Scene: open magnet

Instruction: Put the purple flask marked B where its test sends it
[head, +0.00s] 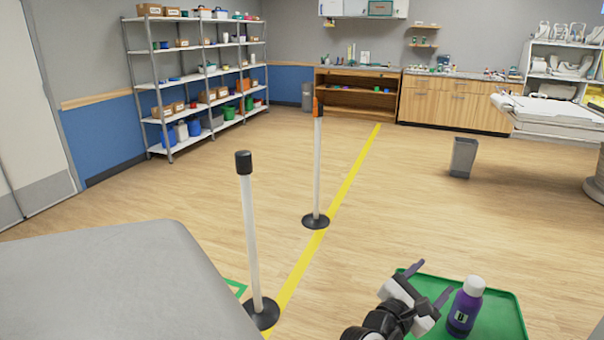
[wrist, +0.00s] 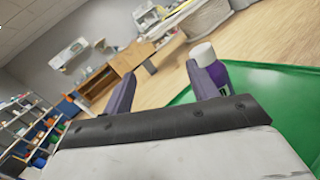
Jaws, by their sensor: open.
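The purple flask (head: 463,312) has a white cap and a dark label with a light mark that looks like a B. It stands upright on a green tray (head: 508,318) at the lower right of the head view. My gripper (head: 430,283) is open and empty, just left of the flask. In the wrist view the flask (wrist: 217,73) shows beyond the right finger of my gripper (wrist: 162,72), partly hidden by it and not between the fingers. The green tray (wrist: 275,90) fills the right side there.
A black-capped white post (head: 249,225) and an orange-topped white post (head: 317,165) stand along a yellow floor line (head: 349,182). A grey-topped surface (head: 120,285) fills the lower left. Shelves (head: 195,85), wooden cabinets (head: 455,100) and a grey bin (head: 463,157) stand farther back. The middle floor is clear.

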